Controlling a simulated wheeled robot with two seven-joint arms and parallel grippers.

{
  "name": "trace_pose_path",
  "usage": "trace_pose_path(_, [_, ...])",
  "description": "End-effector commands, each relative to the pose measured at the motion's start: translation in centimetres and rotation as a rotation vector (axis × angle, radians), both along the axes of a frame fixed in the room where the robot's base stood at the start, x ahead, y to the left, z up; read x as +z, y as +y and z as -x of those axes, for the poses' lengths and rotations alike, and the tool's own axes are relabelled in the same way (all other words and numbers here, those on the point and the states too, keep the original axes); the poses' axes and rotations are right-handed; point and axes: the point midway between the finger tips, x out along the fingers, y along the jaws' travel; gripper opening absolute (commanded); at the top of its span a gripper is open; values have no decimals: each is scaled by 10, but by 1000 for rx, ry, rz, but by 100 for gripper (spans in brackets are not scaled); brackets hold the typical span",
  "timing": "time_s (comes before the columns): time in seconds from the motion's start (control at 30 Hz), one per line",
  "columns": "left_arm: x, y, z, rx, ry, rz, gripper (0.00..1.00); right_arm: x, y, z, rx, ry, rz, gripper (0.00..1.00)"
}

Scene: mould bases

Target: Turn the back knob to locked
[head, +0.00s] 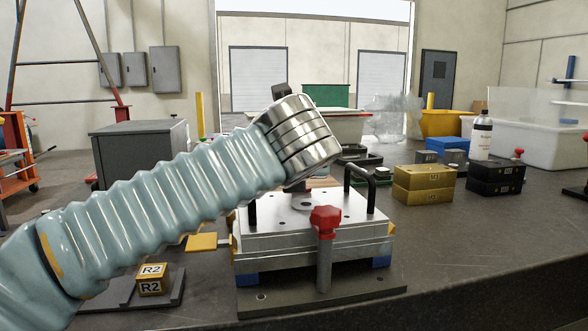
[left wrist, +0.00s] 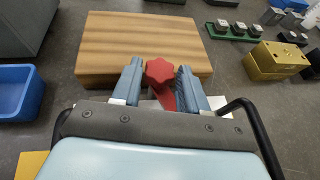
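The mould base (head: 262,243) is a stack of metal plates with black handles on a dark plate. Its front red knob (head: 325,220) stands upright on a grey post. Another red knob (left wrist: 159,72), apparently the back one, shows in the left wrist view; in the head view my arm and the mould hide it. My left gripper (left wrist: 160,76) is around this knob, one blue-grey finger on each side. The fingers are close to it, but I cannot tell whether they touch. In the head view my left arm reaches over the mould and its fingertips are hidden. My right gripper is not in view.
A wooden board (left wrist: 140,35) lies behind the mould. Gold blocks (head: 423,184) and black blocks (head: 496,178) stand to the right, with a bottle (head: 481,138) behind. An R2 block (head: 152,281) sits at front left. The bench at front right is clear.

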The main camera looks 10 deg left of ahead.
Motion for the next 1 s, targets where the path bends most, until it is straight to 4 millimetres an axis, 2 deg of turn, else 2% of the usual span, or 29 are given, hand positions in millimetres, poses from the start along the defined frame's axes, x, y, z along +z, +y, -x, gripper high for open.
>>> trace_pose_path(0.03, [0,0,0,0,0,0,52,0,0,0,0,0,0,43])
trace_pose_path(0.13, [0,0,0,0,0,0,65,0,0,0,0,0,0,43])
trace_pose_path(0.47, [2,-1,4,0,-2,1,65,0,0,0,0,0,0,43])
trace_pose_path(0.63, [13,-6,28,-1,-4,1,65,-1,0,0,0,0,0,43])
trace_pose_path(0.9, [38,-19,88,-3,-3,1,65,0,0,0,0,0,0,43])
trace_pose_path(1.0, [45,-22,105,-2,-2,0,65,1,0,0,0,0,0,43])
